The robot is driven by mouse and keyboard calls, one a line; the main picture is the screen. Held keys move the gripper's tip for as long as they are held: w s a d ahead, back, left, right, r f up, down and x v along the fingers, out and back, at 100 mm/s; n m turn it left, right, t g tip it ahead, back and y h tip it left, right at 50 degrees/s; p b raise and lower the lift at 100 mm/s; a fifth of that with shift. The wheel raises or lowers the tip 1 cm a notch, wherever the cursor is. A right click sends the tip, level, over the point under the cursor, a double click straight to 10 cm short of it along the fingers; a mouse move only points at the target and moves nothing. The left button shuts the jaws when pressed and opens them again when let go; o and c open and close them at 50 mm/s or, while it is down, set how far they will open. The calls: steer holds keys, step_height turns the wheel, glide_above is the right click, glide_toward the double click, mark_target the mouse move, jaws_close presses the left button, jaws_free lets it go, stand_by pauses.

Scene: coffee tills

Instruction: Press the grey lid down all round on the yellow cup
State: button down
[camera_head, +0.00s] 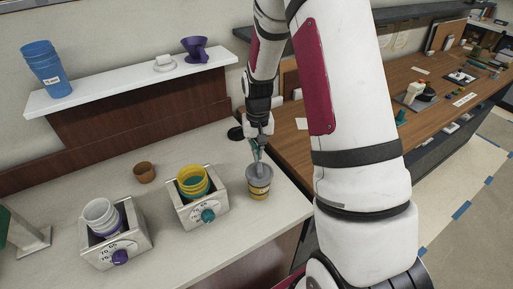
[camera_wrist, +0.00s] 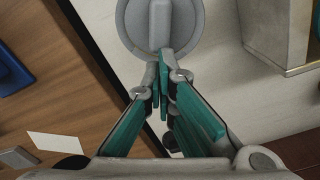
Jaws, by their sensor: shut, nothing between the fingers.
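The yellow cup (camera_head: 259,189) stands upright near the right edge of the white counter, with a grey band round it. The grey lid (camera_head: 260,173) lies on top of it. In the wrist view the round lid (camera_wrist: 134,20) shows from above, with a raised bar across its middle, and hides the cup. My gripper (camera_head: 260,160) is shut and empty, pointing down at the lid. In the wrist view its fingertips (camera_wrist: 168,72) meet over the lid's near edge. I cannot tell whether they touch the lid or whether its rim is seated all round.
A metal holder (camera_head: 203,205) with stacked yellow cups (camera_head: 193,180) stands left of the cup. Another holder (camera_head: 115,243) with white cups is farther left. A small brown cup (camera_head: 145,172) stands behind. A wooden counter (camera_head: 430,90) lies to the right.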

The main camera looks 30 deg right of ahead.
steer(key=shift+s+a+f, duration=0.1)
steer(key=shift+s+f, duration=0.2)
steer(key=shift+f, duration=0.5)
steer(key=shift+f, duration=0.55)
steer(key=shift+w+r+p, duration=0.1)
steer(key=shift+r+p, duration=0.55)
steer(key=shift+r, duration=2.45)
